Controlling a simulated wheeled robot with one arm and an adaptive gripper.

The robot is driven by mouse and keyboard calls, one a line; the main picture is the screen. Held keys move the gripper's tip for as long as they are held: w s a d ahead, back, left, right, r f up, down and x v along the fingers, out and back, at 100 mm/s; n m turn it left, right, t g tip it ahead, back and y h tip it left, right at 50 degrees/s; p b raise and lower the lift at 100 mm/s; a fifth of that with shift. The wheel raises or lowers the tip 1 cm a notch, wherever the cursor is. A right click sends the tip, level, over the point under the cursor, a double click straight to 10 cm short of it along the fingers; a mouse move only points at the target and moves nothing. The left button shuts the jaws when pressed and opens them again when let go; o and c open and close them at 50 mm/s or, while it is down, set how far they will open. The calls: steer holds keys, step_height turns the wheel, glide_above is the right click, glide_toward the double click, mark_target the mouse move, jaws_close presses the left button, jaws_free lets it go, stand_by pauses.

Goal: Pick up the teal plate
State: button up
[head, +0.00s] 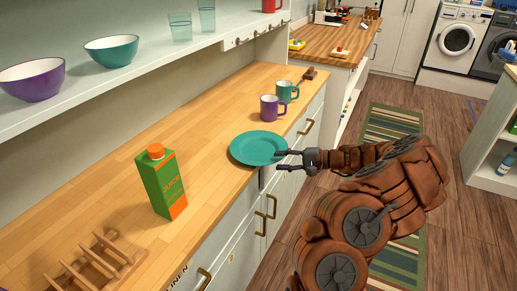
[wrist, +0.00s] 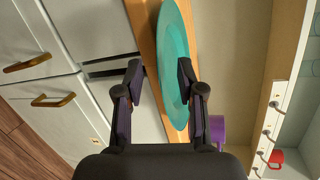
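The teal plate (head: 257,148) lies on the wooden counter, close to its front edge. In the wrist view the plate (wrist: 174,50) shows almost edge-on, as a long narrow oval. My gripper (head: 279,160) is at the plate's right rim in the head view, with its two fingers apart. In the wrist view my gripper (wrist: 160,72) is open; the right finger overlaps the plate's face and the left finger is in front of the counter edge and cabinet. The near rim appears between the fingers. I cannot tell whether either finger touches it.
A purple mug (head: 269,107) and a teal mug (head: 287,91) stand behind the plate. A juice carton (head: 163,182) and a wooden rack (head: 100,264) are nearer on the counter (head: 205,120). A shelf (head: 150,75) with bowls runs above. Drawer handles (head: 260,224) project below.

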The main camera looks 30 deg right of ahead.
mark_target(264, 161)
steer(key=p+x, duration=0.1)
steer(key=x, duration=0.3)
steer(key=shift+w+a+f, duration=0.2)
steer(key=shift+w+f, duration=0.05)
steer(key=shift+w, duration=0.05)
jaws_close()
stand_by(0.4)
